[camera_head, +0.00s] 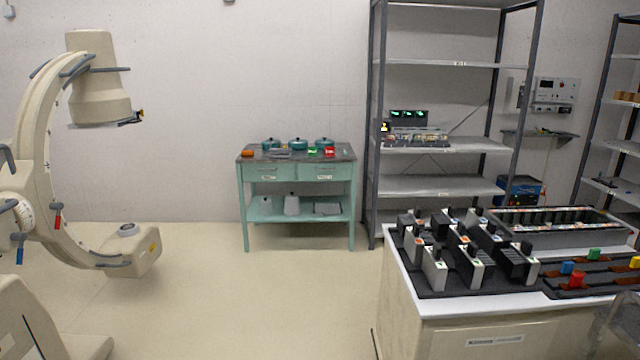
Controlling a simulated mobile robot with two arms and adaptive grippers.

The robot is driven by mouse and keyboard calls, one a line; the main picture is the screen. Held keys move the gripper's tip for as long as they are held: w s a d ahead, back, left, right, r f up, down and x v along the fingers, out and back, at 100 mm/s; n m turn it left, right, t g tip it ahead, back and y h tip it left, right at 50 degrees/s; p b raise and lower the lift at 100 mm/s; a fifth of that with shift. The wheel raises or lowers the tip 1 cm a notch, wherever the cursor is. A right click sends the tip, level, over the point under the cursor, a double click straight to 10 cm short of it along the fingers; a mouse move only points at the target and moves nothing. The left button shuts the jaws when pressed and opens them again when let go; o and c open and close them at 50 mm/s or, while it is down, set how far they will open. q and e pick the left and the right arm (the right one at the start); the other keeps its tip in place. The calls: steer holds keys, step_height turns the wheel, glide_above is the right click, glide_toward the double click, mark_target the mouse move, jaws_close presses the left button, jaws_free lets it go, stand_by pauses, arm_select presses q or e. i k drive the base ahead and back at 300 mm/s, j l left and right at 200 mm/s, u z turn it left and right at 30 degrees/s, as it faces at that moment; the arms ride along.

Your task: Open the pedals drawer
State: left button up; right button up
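A teal table (243,205) stands against the back wall, with two drawers side by side under its grey top. The left drawer (268,170) and the right drawer (325,169) both look shut. Neither of my grippers shows in the head view.
A C-arm machine (100,90) stands at the left. Grey shelving (445,185) stands right of the table. The pale cart holds black-and-grey devices (433,268) and a long tray (560,236). The floor (250,300) before the table is clear.

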mark_target(337, 171)
steer(key=i+j+u, duration=0.25)
steer(key=i, duration=0.45)
steer(key=i+u, duration=0.25)
steer(key=i, duration=0.45)
steer(key=i+z, duration=0.25)
steer(key=i, duration=0.7)
steer(key=i+j+z, duration=0.25)
steer(key=i, duration=0.7)
steer(key=l, duration=0.1)
